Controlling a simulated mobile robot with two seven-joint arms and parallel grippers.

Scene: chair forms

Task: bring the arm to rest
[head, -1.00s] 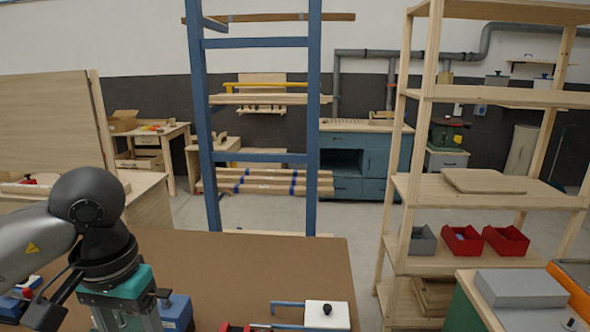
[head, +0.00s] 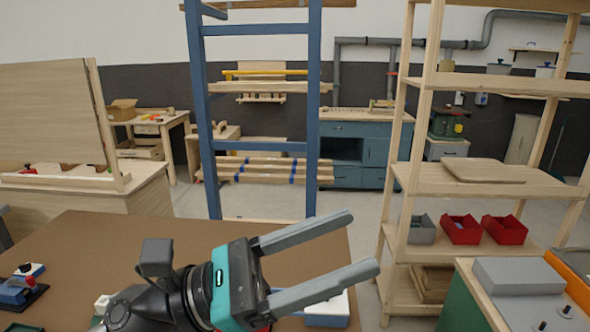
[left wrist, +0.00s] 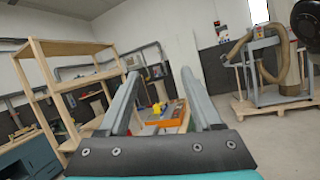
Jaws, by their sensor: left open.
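My left gripper (head: 365,243) is in the lower middle of the head view, above the brown table (head: 95,240). Its two long grey fingers are spread apart and point right, with nothing between them. In the left wrist view the same open fingers (left wrist: 160,85) reach up and away, with the room beyond them. My right gripper shows in neither view. A white and blue fixture (head: 328,312) on the table is partly hidden behind the left gripper.
A blue frame (head: 312,130) stands behind the table. A wooden shelf (head: 455,180) with red bins (head: 461,229) and a grey bin (head: 422,230) stands to the right. A bench with a grey box (head: 520,275) is at the lower right. A blue and red clamp (head: 20,290) lies at the table's left.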

